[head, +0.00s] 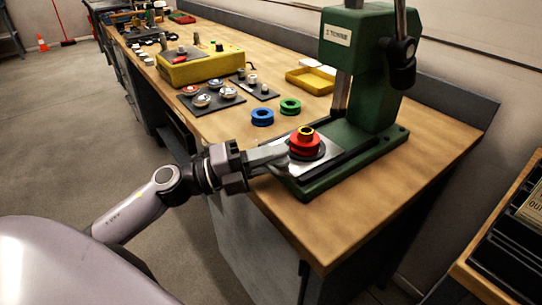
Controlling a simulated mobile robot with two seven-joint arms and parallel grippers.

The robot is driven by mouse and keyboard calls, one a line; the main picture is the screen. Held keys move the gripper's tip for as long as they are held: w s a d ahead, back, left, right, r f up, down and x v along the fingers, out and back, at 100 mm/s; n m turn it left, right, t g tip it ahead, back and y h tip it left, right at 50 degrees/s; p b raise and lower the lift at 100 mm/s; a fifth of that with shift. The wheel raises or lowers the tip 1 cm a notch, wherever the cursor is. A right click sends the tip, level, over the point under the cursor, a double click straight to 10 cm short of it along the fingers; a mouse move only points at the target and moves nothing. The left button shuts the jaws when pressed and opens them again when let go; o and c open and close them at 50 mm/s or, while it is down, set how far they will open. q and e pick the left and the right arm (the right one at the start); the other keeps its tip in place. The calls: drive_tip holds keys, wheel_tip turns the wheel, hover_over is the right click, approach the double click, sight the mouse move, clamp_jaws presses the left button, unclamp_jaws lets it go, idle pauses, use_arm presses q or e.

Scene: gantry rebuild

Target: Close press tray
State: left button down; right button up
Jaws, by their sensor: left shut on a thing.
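The press (368,70) is green, with a label and a black handle, and stands at the right end of the wooden bench. Its tray (327,152) is a flat metal plate at the front of the green base (352,162). What exactly lies between the fingers is hard to see, probably the tray's front part. My right gripper is not in view.
A blue ring (262,117) and a green ring (290,106) lie left of the press. A yellow tray (310,81), a yellow control box (201,66) and dark plates with parts (213,97) stand farther back. A dark rack (510,235) is at the right.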

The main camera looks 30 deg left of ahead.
use_arm(q)
drive_tip(key=c, duration=1.5)
unclamp_jaws()
drive_tip(key=shift+b+v, duration=0.8)
drive_tip(key=shift+v, duration=2.8)
